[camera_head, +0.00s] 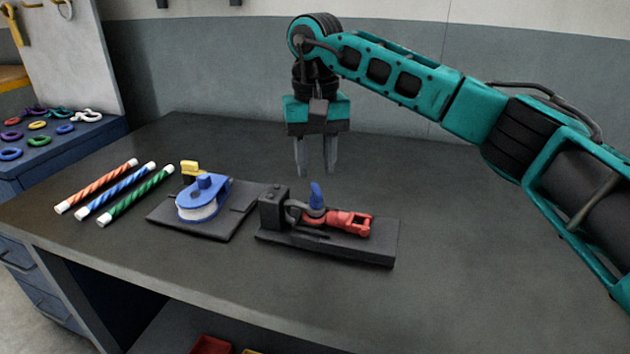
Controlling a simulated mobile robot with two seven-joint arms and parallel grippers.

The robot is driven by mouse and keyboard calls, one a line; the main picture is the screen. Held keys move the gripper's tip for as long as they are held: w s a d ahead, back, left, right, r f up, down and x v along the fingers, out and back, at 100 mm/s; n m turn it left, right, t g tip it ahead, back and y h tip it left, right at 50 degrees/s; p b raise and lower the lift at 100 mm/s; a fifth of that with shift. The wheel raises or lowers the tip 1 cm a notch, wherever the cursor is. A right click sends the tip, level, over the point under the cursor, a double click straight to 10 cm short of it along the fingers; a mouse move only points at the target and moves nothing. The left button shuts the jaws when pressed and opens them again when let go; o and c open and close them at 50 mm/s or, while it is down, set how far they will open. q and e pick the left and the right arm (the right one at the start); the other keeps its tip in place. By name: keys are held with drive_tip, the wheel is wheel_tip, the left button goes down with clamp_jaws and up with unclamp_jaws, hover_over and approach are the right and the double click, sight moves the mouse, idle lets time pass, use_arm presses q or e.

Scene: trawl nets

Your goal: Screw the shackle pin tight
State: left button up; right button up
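A dark holding block (370,245) lies on the workbench near the middle. On it a grey shackle (295,212) sits against the raised post at the left, joined to a red fitting (350,222) on the right. A blue pin head (316,196) stands up where the two meet; the pin's thread is hidden, so I cannot tell how far it is in. My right gripper (316,170) points down above and behind the block, its two fingers apart with nothing between them. It appears clear of the pin. My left gripper is not in view.
Striped rope rods in orange (97,186), blue (116,191) and green (136,196) lie further left. The bench's right side (470,270) is clear.

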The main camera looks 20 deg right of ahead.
sight(316, 186)
drive_tip(key=shift+f, duration=1.85)
drive_tip(key=shift+c, duration=0.5)
clamp_jaws()
